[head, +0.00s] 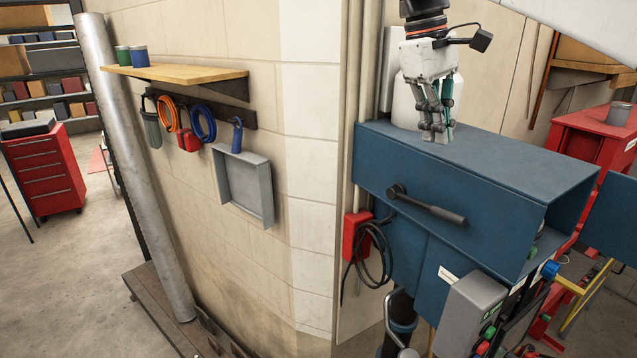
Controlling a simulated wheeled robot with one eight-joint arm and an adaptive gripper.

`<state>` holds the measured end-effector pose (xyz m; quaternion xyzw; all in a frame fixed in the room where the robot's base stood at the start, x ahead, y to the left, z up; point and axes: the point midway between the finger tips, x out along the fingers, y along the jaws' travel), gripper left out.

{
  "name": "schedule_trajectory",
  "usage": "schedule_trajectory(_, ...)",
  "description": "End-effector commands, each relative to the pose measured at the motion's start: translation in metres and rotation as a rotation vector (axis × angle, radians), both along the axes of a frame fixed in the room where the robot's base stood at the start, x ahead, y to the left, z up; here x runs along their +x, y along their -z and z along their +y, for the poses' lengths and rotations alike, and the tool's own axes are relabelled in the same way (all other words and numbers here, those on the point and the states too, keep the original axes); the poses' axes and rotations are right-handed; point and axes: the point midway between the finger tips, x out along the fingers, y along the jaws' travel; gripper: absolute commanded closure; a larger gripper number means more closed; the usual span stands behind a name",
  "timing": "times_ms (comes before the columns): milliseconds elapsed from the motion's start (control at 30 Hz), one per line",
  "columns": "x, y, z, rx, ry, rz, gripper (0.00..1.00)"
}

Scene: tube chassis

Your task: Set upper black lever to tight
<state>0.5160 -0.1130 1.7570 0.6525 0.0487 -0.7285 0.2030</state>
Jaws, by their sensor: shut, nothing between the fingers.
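A black lever (430,206) is mounted on the front face of a blue machine cabinet (455,165). Its round pivot is at the left and its thicker handle end points right and slightly down. My gripper (441,133) hangs above the cabinet's top, pointing down, with its fingers shut and empty. It is above the lever in the picture and apart from it. Whether the fingertips touch the cabinet top cannot be told. No marking for tight or loose is readable near the lever.
A grey control box (470,310) with coloured buttons juts out below the cabinet. A red box (355,237) with a looped black cable hangs at the left. A wall shelf (175,71), hanging tools and a grey tray (244,187) are further left. Space before the lever looks clear.

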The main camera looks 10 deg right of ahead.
Motion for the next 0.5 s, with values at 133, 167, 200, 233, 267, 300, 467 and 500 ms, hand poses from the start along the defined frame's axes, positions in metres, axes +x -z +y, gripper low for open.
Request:
schedule_trajectory(133,0.002,0.001,0.000,0.000,0.000,-0.001,1.00)
schedule_trajectory(167,0.002,0.002,-0.001,0.001,0.000,-0.002,1.00)
schedule_trajectory(200,0.002,0.005,-0.001,0.001,0.000,-0.002,1.00)
schedule_trajectory(233,0.001,0.007,-0.002,0.001,-0.001,-0.002,1.00)
schedule_trajectory(267,0.001,0.009,-0.002,0.001,-0.001,-0.002,1.00)
schedule_trajectory(300,0.001,0.013,-0.003,0.001,0.000,-0.002,1.00)
schedule_trajectory(467,-0.003,0.038,-0.008,0.001,-0.001,-0.003,1.00)
schedule_trajectory(500,-0.004,0.044,-0.010,0.001,-0.002,-0.003,1.00)
